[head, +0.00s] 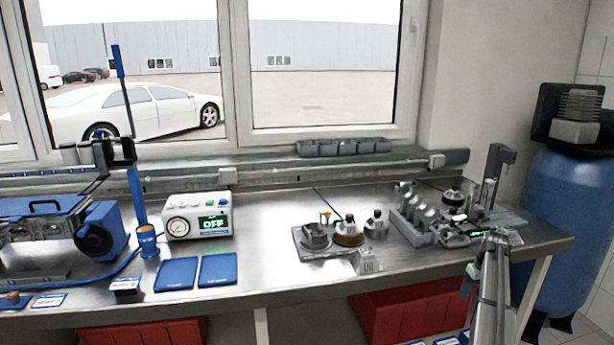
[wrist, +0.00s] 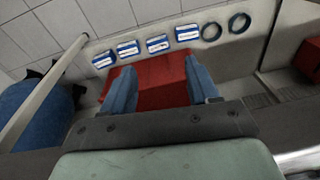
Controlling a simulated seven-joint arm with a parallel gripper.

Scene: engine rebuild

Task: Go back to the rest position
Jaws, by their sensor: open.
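My gripper (wrist: 160,86) is open in the wrist view. Its two blue fingers stand wide apart with nothing between them. Below them, beyond the fingertips, is a red bin (wrist: 158,72). In the head view my arm rises from the bottom right, and my gripper (head: 469,279) hangs at the bench's front edge, partly hidden by the arm. It is left of the arm and touches nothing that I can make out.
The steel bench (head: 275,275) holds a gauge box (head: 197,216), a tray of round parts (head: 327,251) and a grey engine-part fixture (head: 415,222) close behind my arm. A blue tank (head: 565,205) stands at right. Bench front centre is clear.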

